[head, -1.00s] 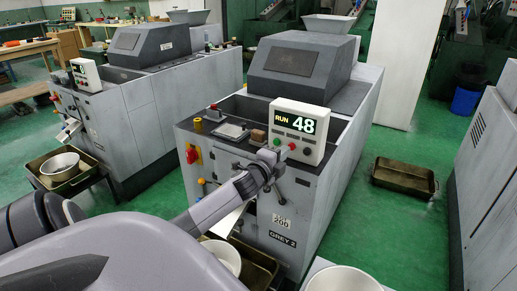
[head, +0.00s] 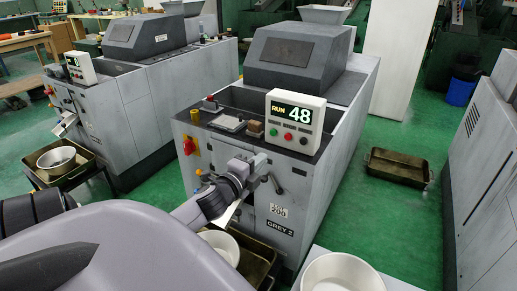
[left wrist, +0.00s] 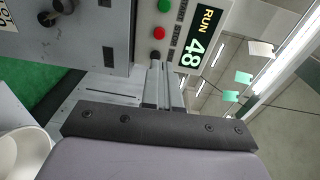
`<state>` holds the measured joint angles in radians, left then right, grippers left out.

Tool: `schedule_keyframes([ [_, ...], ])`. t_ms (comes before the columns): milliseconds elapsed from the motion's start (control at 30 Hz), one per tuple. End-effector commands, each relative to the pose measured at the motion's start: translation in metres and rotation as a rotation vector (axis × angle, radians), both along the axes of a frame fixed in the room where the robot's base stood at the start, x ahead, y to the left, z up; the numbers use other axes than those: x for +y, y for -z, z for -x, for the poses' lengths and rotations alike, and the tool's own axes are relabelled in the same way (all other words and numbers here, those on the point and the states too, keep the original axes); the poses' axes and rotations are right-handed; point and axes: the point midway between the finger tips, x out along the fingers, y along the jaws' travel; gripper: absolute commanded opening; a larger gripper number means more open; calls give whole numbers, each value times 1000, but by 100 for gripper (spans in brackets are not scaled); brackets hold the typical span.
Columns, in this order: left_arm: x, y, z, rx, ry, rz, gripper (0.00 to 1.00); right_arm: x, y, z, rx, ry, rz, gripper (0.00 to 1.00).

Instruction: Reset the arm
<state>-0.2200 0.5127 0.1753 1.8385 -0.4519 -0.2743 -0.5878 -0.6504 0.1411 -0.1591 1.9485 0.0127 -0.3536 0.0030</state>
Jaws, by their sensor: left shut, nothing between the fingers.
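My left gripper (head: 260,162) is shut and empty. In the head view it is in front of the grey machine marked GREY 2 (head: 330,195), below and left of the control panel (head: 296,120). The panel's display reads RUN 48, with a green, a red and a dark button below it. In the left wrist view the shut fingers (left wrist: 162,85) point toward the panel (left wrist: 198,35), where the red button (left wrist: 159,33) and green button (left wrist: 164,6) show. The fingers appear apart from the buttons. My right gripper is not in view.
A white bowl (head: 222,243) sits in a tray under the machine's front. Another white bowl (head: 343,272) is at the bottom right. A brown tray (head: 398,168) lies on the green floor. A similar machine (head: 150,100) stands at the left, a grey cabinet (head: 490,180) at the right.

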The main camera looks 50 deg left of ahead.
Motion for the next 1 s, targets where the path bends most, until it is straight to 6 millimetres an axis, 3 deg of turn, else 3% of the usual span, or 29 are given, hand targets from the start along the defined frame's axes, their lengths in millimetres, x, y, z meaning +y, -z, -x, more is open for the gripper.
schedule_keyframes([
  [667,-5,7,3,11,5,30,0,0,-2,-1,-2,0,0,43],
  [767,-26,31,15,48,17,157,0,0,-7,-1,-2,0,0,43],
  [833,-52,59,30,95,26,312,0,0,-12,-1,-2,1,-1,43],
  [1000,-136,125,89,236,-4,802,0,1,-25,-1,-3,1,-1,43],
])
